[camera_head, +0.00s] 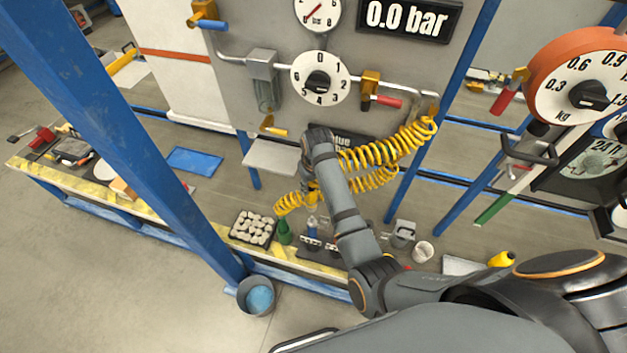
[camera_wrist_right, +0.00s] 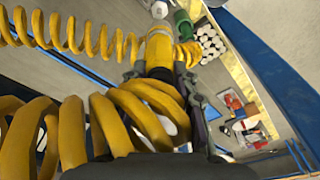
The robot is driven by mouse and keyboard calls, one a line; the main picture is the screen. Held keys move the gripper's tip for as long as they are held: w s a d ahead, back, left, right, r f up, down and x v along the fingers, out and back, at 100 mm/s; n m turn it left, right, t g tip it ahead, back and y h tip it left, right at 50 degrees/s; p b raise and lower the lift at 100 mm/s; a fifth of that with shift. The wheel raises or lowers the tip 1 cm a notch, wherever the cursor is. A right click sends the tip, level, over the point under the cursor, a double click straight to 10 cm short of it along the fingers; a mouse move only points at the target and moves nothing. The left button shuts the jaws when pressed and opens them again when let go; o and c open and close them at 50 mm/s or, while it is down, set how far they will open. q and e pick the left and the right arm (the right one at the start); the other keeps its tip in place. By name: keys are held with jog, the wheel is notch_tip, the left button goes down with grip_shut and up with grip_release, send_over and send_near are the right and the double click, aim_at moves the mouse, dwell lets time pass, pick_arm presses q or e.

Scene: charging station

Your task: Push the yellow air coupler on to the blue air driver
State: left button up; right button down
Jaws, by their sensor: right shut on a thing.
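My right gripper (camera_head: 309,186) reaches down from the bent grey arm in the head view. In the right wrist view the right gripper (camera_wrist_right: 160,72) is shut on the yellow air coupler (camera_wrist_right: 158,48), which points away from the camera. A coiled yellow hose (camera_wrist_right: 75,135) fills the near part of that view; the hose (camera_head: 385,150) also hangs from the panel in the head view. The coupler is mostly hidden in the head view. My left gripper is not in view.
A green bottle-like item (camera_head: 284,232) and a tray of white pieces (camera_head: 254,229) stand left of the driver. A white cup (camera_head: 422,252) is to the right. A blue post (camera_head: 120,130) crosses the left side. The gauge panel (camera_head: 250,30) stands behind.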

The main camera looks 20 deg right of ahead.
aim_at(312, 196)
jog(key=shift+d+f, duration=0.15)
jog(key=shift+f, duration=0.35)
notch_tip(312, 196, down, 3)
jog(key=shift+f+b, duration=0.2)
jog(key=shift+b, duration=0.85)
jog(key=shift+f, duration=0.7)
jog(key=shift+r, duration=0.1)
jog(key=shift+p, duration=0.3)
